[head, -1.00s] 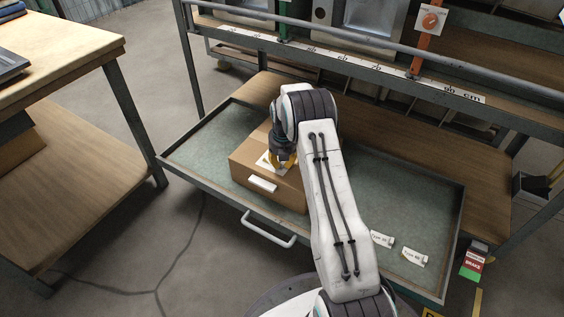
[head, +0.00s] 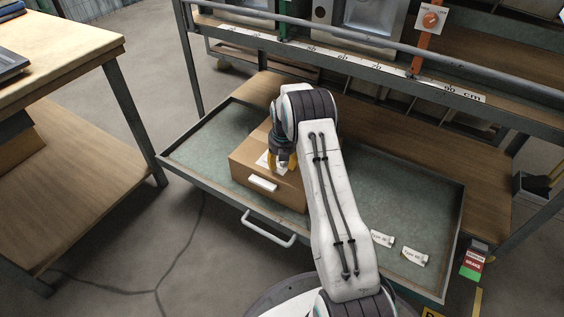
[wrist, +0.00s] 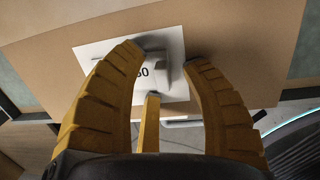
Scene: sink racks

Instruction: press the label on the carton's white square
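The brown carton (head: 246,165) sits in the drawer tray. Its top bears a white square (head: 263,160), which also shows in the wrist view (wrist: 165,36). My gripper (head: 283,162) is just above the square, pointing down. In the wrist view its yellow fingers (wrist: 165,60) stand apart, so it looks open. Between them a small pale label (wrist: 163,72) with partly hidden dark print lies over the square. Its edges look slightly raised; whether it lies fully flat I cannot tell. The left finger covers part of it.
Two more printed labels (head: 382,239) (head: 414,257) lie at the tray's front right. The green tray (head: 215,133) has a low metal rim and a front handle (head: 268,232). A shelf rail with a ruler strip (head: 345,65) runs behind. A wooden bench (head: 75,50) stands at left.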

